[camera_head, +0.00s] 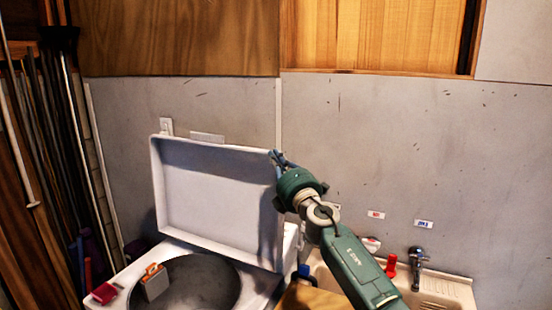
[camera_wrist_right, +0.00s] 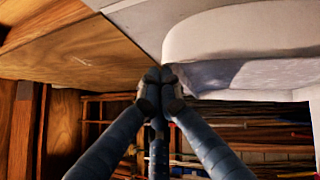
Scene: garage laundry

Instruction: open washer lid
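The white washer lid (camera_head: 215,195) stands raised, near upright, at the back of the washer in the head view. The washer's round drum opening (camera_head: 190,285) is uncovered below it. My right gripper (camera_head: 276,158) is at the upper right corner of the lid, touching or very close to it. In the right wrist view my right gripper's dark fingers (camera_wrist_right: 160,78) meet at their tips, with nothing visible between them. The pale lid (camera_wrist_right: 255,35) shows to their upper right. My left gripper is in neither view.
A sink (camera_head: 455,292) with a faucet (camera_head: 418,262) and a red bottle (camera_head: 391,265) is to the right. Long-handled tools (camera_head: 50,120) stand along the left wall.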

